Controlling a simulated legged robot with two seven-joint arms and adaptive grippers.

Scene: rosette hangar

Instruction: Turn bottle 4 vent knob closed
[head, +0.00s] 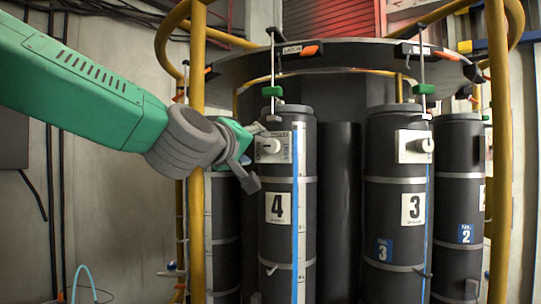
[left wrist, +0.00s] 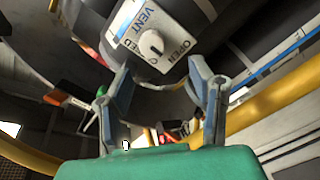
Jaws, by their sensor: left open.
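Bottle 4 (head: 278,240) is a dark upright cylinder with a white "4" label, in the middle of the head view. Its vent knob (head: 268,146) is white and sits on a white plate near the bottle's top. In the left wrist view the round knob (left wrist: 152,43) shows on a plate (left wrist: 130,27) marked VENT and OPEN, with another word partly hidden. My left gripper (head: 256,156) is just left of the knob in the head view. In the wrist view its fingers (left wrist: 160,72) are spread, with the knob beyond and between the tips, apparently apart from them. My right gripper is out of view.
Bottle 3 (head: 410,245), with its own white knob (head: 424,146), stands to the right, and bottle 2 (head: 462,210) beyond it. A yellow post (head: 197,240) stands under my left wrist. A dark ring (head: 340,57) with clamps runs above the bottles.

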